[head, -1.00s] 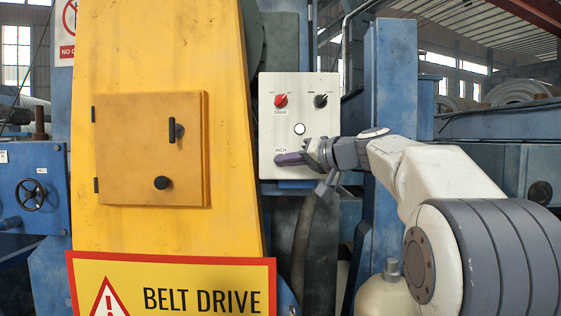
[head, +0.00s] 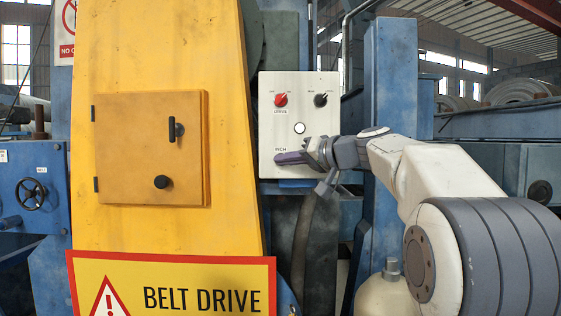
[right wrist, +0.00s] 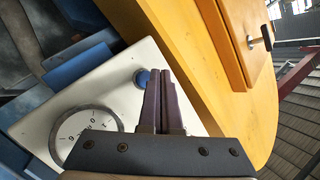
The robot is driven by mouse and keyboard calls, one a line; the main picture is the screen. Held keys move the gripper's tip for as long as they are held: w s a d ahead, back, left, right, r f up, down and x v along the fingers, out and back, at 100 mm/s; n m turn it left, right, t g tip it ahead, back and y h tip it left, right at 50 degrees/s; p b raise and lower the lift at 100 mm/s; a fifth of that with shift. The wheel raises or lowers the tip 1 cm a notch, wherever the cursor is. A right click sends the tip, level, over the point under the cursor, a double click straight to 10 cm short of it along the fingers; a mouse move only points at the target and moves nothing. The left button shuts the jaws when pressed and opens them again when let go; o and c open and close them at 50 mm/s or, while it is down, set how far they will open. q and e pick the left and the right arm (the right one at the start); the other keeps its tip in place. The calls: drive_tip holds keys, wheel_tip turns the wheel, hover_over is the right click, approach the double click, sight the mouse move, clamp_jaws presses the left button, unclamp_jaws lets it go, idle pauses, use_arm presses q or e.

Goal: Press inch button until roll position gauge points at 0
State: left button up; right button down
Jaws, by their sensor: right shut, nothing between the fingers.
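The white control panel (head: 328,160) stands upright beside the yellow housing. My right gripper (head: 278,158) is shut and empty, its purple fingertips at the panel's lower left, just under the INCH label (head: 280,149). In the head view the gripper hides the button and the gauge. In the right wrist view the blue inch button (right wrist: 141,77) shows right beside the tips of my right gripper (right wrist: 161,73); I cannot tell whether they touch or press it. The round roll position gauge (right wrist: 85,129) is partly hidden by the gripper body, and its needle cannot be read. My left gripper is not in view.
The panel also carries a red knob (head: 281,100), a black knob (head: 320,100) and a white round lamp or button (head: 299,128) above the gripper. The yellow housing (head: 165,60) with its door (head: 150,140) stands close on the left. A blue post (head: 392,70) rises on the right.

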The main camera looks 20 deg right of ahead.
drive_tip(key=shift+w, duration=0.1)
idle(0.7)
drive_tip(key=shift+w+d, duration=0.15)
drive_tip(key=shift+w, duration=0.15)
drive_tip(key=shift+w+d, duration=0.15)
drive_tip(key=shift+w, duration=0.2)
idle(0.6)
drive_tip(key=shift+s, duration=0.1)
drive_tip(key=shift+s+a+b, duration=0.25)
drive_tip(key=shift+s+b, duration=0.4)
drive_tip(key=shift+b, duration=0.1)
